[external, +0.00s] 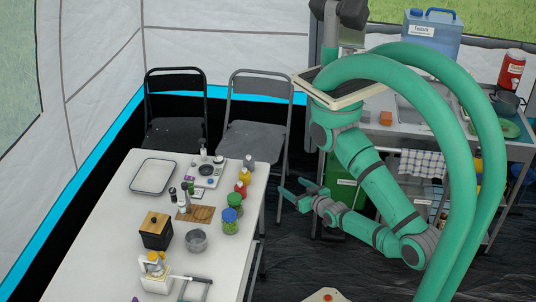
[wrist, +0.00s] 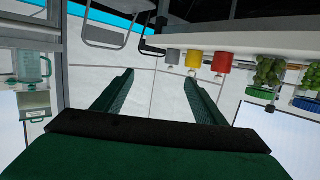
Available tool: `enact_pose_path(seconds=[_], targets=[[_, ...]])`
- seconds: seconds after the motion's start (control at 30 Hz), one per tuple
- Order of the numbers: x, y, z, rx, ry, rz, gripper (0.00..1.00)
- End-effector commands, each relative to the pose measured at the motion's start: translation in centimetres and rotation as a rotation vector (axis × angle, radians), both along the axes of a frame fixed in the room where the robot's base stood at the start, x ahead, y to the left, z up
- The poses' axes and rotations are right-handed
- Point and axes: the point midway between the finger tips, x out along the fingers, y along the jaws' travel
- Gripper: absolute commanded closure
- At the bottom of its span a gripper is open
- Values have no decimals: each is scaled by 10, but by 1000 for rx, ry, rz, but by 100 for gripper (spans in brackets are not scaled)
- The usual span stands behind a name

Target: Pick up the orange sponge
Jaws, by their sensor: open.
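A small orange block, which looks like the orange sponge (external: 385,118), lies on the sink counter (external: 372,106) at the right back in the external view. I cannot make it out in the wrist view. My gripper (external: 290,194) is in mid-air between the white table and the counter, well to the left of and nearer than the sponge. Its two green fingers are apart with nothing between them, as the wrist view (wrist: 159,82) also shows.
A white table (external: 102,240) at left holds a tray (external: 153,176), jars, bottles and a black box (external: 156,230). Two folding chairs (external: 252,138) stand behind it. A blue jug (external: 432,38) and red canister (external: 511,68) stand near the sink. Dark floor lies open between table and counter.

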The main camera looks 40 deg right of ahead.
Motion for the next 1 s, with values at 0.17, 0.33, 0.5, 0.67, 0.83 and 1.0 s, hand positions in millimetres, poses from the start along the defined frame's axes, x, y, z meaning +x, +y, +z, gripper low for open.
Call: enact_pose_path(seconds=[0.17,0.33,0.5,0.67,0.83,1.0], targets=[[39,-34,-23,15,4,-135,35],[77,-78,-43,40,17,-263,35],[112,-132,-55,65,23,-377,35],[138,-190,-58,91,23,-471,35],[157,-259,-51,116,17,-554,35],[164,-331,-34,132,8,-622,35]])
